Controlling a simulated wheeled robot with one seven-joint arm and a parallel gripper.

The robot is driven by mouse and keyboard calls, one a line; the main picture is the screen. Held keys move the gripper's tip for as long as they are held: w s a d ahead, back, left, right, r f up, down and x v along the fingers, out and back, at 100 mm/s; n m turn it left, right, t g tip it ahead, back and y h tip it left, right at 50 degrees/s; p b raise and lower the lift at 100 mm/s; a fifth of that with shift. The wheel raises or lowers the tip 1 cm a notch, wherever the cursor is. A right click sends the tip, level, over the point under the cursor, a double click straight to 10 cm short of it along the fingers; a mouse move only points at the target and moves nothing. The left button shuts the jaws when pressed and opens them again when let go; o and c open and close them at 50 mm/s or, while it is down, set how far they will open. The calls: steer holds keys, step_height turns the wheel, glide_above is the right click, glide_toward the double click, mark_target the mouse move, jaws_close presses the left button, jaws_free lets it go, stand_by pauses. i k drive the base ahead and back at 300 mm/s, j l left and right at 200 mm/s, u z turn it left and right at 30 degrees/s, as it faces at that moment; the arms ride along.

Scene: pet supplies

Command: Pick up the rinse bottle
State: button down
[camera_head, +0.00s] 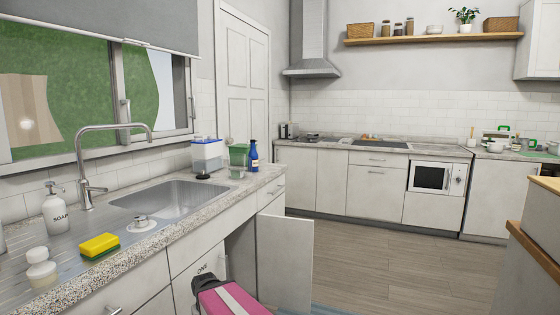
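The likely rinse bottle is a blue bottle (253,157) with a dark pump or spray top. It stands upright at the far end of the sink counter (150,238), right of a green and clear container (238,156). Its label is too small to read. A white pump bottle (57,213) marked SOAP stands at the near left of the sink. My gripper does not show in this view, and no gripper is at the blue bottle.
A cabinet door (285,262) stands open below the blue bottle. A pink and black object (228,298) is at the bottom edge. The sink (172,200), a yellow sponge (99,246) and a white-and-blue container (206,154) share the counter. The wooden floor (385,262) is clear.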

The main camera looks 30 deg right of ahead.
mark_target(253, 154)
steer(key=z, duration=0.75)
steer(key=i+l+z, duration=0.1)
steer(key=i+l, duration=0.05)
steer(key=l, duration=0.05)
